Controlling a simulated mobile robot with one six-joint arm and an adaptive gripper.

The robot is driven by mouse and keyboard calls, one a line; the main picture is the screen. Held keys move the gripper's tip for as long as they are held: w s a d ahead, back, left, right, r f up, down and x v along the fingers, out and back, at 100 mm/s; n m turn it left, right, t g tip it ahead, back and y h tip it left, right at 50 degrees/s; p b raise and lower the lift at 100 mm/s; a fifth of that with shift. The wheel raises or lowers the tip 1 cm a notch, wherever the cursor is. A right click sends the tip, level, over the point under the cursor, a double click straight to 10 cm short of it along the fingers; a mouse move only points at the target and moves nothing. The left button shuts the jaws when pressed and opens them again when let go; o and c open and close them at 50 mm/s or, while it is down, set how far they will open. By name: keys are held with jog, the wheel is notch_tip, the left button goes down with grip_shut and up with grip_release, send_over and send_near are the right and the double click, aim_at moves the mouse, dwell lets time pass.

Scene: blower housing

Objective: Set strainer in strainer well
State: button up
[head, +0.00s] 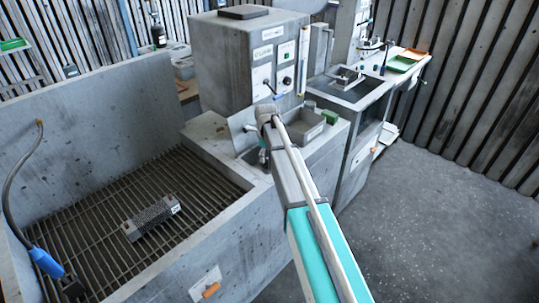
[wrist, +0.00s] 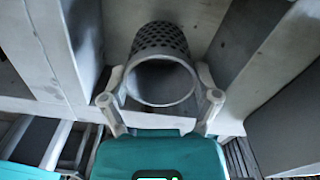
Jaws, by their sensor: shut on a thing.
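The strainer (wrist: 160,42) is a grey perforated cylinder with a plain ring at its open near end. It shows in the wrist view, between the two pale fingers of my gripper (wrist: 160,98), which is shut on it at the ring. Its far end points toward a grey surface between two raised grey walls; I cannot tell whether it touches anything there. In the head view my gripper (head: 263,155) is low at the ledge in front of the grey cabinet, largely hidden by my arm. The strainer and the strainer well cannot be made out clearly in the head view.
A grey cabinet (head: 245,65) with labels and knobs stands behind the ledge. An open grey bin (head: 304,128) and a green block (head: 329,117) are right of my arm. A sink (head: 352,88) is farther back.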

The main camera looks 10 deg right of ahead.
jog(key=shift+f+b, duration=1.6)
jog(key=shift+b, duration=0.2)
